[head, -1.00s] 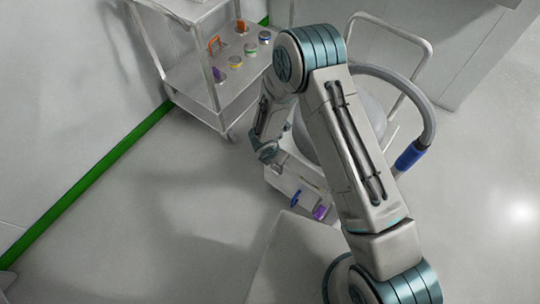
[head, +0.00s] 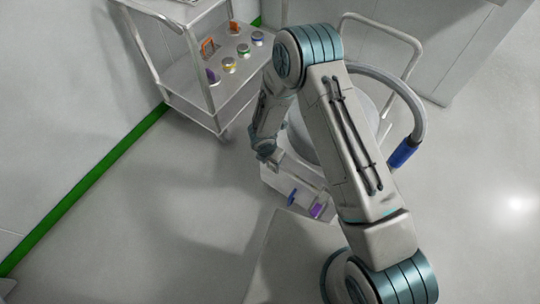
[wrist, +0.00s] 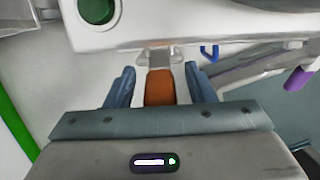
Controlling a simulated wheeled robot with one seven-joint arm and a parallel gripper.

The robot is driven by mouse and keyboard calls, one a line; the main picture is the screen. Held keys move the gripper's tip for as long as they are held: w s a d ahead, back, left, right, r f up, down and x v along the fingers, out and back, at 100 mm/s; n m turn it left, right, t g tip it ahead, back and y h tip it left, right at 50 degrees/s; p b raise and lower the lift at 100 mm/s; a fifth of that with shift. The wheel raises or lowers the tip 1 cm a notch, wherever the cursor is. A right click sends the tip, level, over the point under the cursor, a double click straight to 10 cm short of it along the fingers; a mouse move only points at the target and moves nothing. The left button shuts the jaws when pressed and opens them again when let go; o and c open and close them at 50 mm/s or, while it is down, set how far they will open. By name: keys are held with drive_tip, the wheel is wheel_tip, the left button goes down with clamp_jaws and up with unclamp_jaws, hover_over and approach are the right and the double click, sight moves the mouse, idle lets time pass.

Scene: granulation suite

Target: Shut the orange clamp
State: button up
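An orange clamp (wrist: 160,87) shows in the wrist view below a grey metal bracket on a white machine body (wrist: 180,22). My gripper (wrist: 160,82) is open, with one blue-grey finger on each side of the orange clamp. Gaps show between the fingers and the clamp, so it is not gripped. In the head view my gripper (head: 266,153) is at the near left side of the machine. The orange clamp cannot be made out there.
A blue handle (wrist: 209,52) and a purple handle (wrist: 298,78) are right of the clamp. A green knob (wrist: 96,10) is at upper left. A metal cart (head: 190,85) carries an orange frame (head: 208,47) and several capped items. A grey hose (head: 420,105) arches on the right. Floor at left is clear.

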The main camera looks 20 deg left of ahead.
drive_tip(key=d+p+v, duration=0.1)
drive_tip(key=p+v, duration=0.1)
drive_tip(key=v, duration=1.1)
drive_tip(key=shift+s+a+r, duration=0.2)
drive_tip(key=shift+a+r, duration=0.2)
drive_tip(key=shift+a, duration=0.05)
drive_tip(key=w+d+r+m+h+p, duration=0.1)
drive_tip(key=w+d+r+m+p, duration=0.15)
drive_tip(key=d+r+m, duration=0.7)
drive_tip(key=w+d+r+m+h+p, duration=0.1)
drive_tip(key=w+d+r+m+p, duration=0.15)
drive_tip(key=d+r+m, duration=0.7)
drive_tip(key=s+d+r+m+y+p, duration=0.1)
drive_tip(key=s+d+r+m, duration=0.5)
drive_tip(key=r, duration=0.4)
drive_tip(key=s+d+r+m+y+p, duration=0.1)
drive_tip(key=s+d+r+m, duration=0.6)
drive_tip(key=r, duration=0.3)
drive_tip(key=shift+r+m+t+y, duration=0.25)
drive_tip(key=shift+m+t+y, duration=0.05)
drive_tip(key=shift+m+y, duration=0.1)
